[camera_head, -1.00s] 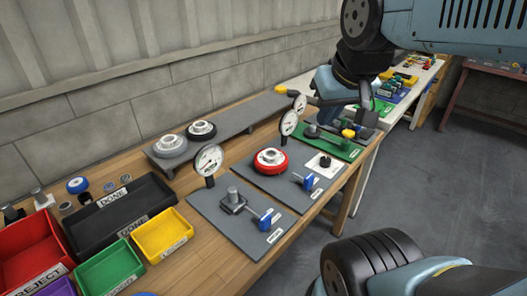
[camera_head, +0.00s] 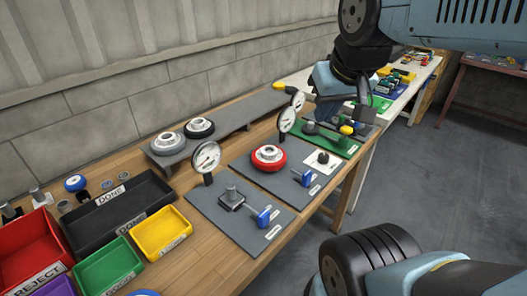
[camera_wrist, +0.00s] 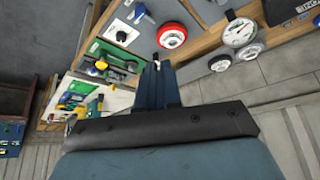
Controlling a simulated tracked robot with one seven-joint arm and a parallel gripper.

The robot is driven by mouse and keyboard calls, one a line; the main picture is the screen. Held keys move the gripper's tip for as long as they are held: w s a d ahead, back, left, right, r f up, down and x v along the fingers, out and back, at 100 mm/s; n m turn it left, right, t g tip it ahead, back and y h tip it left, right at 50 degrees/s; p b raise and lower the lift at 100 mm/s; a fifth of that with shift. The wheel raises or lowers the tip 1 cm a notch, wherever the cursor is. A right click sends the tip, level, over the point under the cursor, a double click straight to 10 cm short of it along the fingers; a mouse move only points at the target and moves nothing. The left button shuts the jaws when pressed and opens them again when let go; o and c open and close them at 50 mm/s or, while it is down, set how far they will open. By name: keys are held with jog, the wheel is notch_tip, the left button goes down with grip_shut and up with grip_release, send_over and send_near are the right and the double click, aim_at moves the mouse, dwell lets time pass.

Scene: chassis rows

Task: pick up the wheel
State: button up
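A red-rimmed wheel (camera_head: 268,157) with a pale metal hub lies flat on the middle grey plate (camera_head: 246,172), in front of a dial gauge. It also shows in the wrist view (camera_wrist: 172,35). Other wheels are a grey one (camera_head: 168,143) and a black one (camera_head: 199,128) side by side on a raised grey shelf, and a small blue one (camera_head: 76,184) at the left. My gripper (camera_head: 366,114) hangs near the green plate, right of the red wheel and apart from it. In the wrist view its fingers (camera_wrist: 158,70) look close together, with nothing visible between them.
Dial gauges (camera_head: 206,158) stand upright on the plates. A clamp with a blue handle (camera_head: 263,217) sits on the near plate. Black, red, green and yellow bins (camera_head: 162,233) fill the left. The grey shelf (camera_head: 236,113) runs along the wall. Floor right of the bench is clear.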

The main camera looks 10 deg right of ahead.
aim_at(269, 152)
jog(key=shift+o, duration=0.6)
jog(key=shift+w, duration=0.2)
jog(key=o, duration=0.8)
jog(key=shift+g, duration=0.8)
jog(key=w, duration=0.8)
jog(key=shift+a+f, duration=0.2)
jog(key=shift+f, duration=0.15)
jog(key=o, duration=0.6)
jog(key=shift+g, duration=0.7)
jog(key=w+f, duration=0.1)
jog(key=w, duration=0.1)
jog(key=w+f, duration=0.1)
jog(key=w, duration=0.2)
jog(key=w+f, duration=0.1)
jog(key=w, duration=0.1)
jog(key=shift+w+a, duration=0.2)
jog(key=shift+a, duration=0.15)
jog(key=shift+c, duration=0.2)
jog(key=shift+o, duration=0.5)
jog(key=w+a+f+g, duration=0.2)
jog(key=w+f, duration=0.8)
jog(key=w, duration=0.2)
jog(key=shift+f, duration=0.15)
jog(key=shift+g, duration=0.3)
jog(key=f, duration=1.4)
jog(key=shift+w+f, duration=0.25)
jog(key=shift+w, duration=0.05)
